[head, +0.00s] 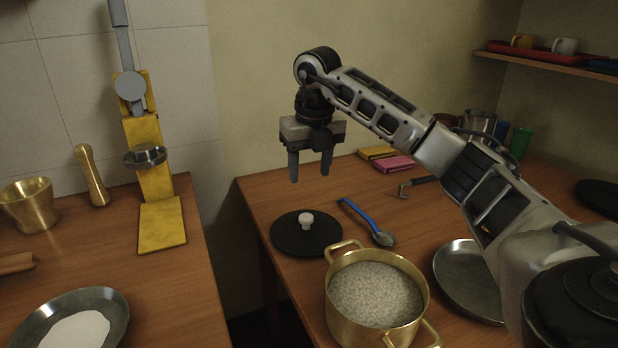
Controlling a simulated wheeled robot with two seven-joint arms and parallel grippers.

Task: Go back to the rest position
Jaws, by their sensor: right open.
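My right gripper (310,170) hangs pointing down, open and empty, above the far left part of the right-hand wooden table (262,190). Its arm reaches in from the right side. Below the gripper lies a black lid (290,238) with a white knob. A blue-handled spoon (362,217) lies to the right of the lid. A brass pot (345,318) with two handles stands in front, filled with a pale grainy content. The gripper is apart from all of these. My left gripper does not show.
A metal pan (462,290) lies right of the pot, partly behind my arm. Yellow (378,152) and pink (394,164) sponges lie at the back. The left counter (75,260) holds a yellow press (160,225), a brass mortar (28,207), a pestle (92,176) and a plate (112,300). A gap separates both tables.

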